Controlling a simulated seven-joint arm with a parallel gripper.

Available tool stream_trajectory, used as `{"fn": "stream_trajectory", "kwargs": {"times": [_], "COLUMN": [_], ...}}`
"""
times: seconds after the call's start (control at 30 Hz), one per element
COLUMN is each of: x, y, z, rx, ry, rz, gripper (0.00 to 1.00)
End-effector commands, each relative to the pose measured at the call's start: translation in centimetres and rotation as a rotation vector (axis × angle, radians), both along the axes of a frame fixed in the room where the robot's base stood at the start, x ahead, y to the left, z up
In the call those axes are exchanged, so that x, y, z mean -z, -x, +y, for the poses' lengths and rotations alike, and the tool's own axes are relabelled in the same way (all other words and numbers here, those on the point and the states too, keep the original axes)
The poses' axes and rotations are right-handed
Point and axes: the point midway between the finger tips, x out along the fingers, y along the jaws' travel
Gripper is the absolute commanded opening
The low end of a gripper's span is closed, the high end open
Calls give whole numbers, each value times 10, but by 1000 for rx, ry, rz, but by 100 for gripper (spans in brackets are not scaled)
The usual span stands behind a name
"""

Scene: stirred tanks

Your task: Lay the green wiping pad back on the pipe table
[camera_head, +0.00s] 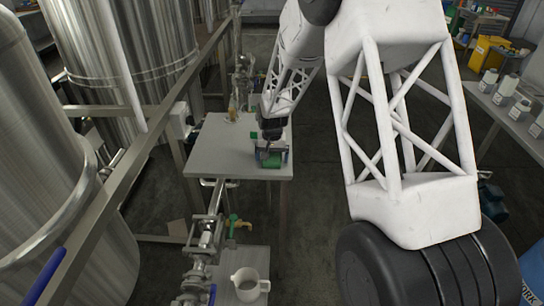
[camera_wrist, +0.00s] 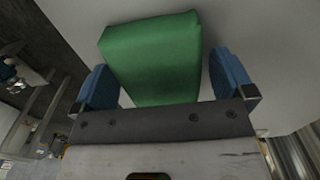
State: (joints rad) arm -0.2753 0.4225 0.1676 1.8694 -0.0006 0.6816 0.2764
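The green wiping pad (camera_head: 271,160) is at the front right corner of the grey pipe table (camera_head: 222,150), and it appears to rest on the tabletop. In the wrist view the pad (camera_wrist: 155,58) lies between the two blue fingers, turned slightly relative to them. My gripper (camera_head: 272,150) is low over the table at the pad. The gripper (camera_wrist: 165,80) is open: narrow pale gaps show between the pad and both fingers near their bases. The underside of the pad is hidden.
An amber bottle (camera_head: 233,108) stands at the table's back edge. A white jug (camera_head: 248,283) stands on a lower surface in front. Pipes and valves (camera_head: 207,235) run left of it, and steel tanks (camera_head: 40,170) fill the left side. White containers (camera_head: 505,90) stand on a bench at right.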

Motion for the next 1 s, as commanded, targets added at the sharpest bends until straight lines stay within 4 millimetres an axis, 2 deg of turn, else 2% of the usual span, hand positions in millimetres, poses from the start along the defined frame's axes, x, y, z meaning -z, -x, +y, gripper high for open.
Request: {"fn": "stream_trajectory", "kwargs": {"times": [0.27, 0.47, 0.67, 1.0], "x": [-2, -12, -36, -89], "y": [0, 0, -1, 0], "z": [0, 0, 0, 0], "rx": [0, 0, 0, 0], "ry": [0, 0, -1, -1], "rz": [0, 0, -3, -2], "gripper": [100, 100, 100, 100]}}
